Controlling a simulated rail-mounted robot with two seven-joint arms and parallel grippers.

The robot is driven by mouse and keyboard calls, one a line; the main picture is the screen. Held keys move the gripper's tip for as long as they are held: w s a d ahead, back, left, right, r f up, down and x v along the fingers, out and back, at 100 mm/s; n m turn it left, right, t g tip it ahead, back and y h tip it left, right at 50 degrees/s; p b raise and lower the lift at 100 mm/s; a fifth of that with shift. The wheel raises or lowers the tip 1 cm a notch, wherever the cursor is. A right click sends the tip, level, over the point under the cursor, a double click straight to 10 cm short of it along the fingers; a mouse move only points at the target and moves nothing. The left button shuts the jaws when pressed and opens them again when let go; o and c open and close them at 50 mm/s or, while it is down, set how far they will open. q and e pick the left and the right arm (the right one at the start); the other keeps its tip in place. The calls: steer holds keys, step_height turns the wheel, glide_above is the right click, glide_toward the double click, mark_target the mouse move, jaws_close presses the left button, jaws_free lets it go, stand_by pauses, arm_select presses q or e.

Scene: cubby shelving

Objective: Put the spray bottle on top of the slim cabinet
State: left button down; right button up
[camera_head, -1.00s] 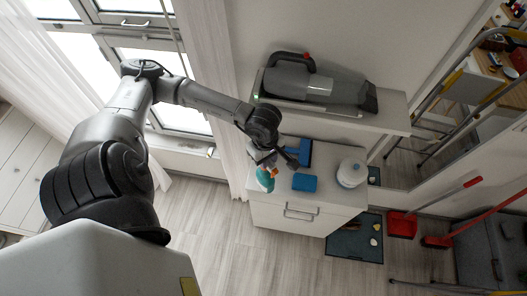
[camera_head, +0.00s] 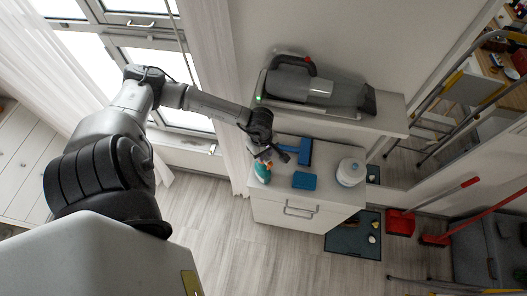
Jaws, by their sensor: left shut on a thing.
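The spray bottle (camera_head: 262,173), teal with white and orange parts, is at the left edge of the white slim cabinet (camera_head: 327,199), which has a drawer handle on its front. My left gripper (camera_head: 268,156) is shut on the bottle near its upper part and partly hides it. I cannot tell whether the bottle's base touches the cabinet top. My right gripper is not in view.
A blue sponge (camera_head: 304,180), a blue brush-like tool (camera_head: 305,151) and a white round bottle (camera_head: 351,172) occupy the cabinet top. A shelf (camera_head: 393,118) with a grey handheld vacuum (camera_head: 315,89) overhangs its back. A curtain (camera_head: 213,80) hangs at left.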

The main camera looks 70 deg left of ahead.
arm_select(q)
steer(key=shift+f, duration=0.1)
steer(key=c, duration=0.9)
jaws_free()
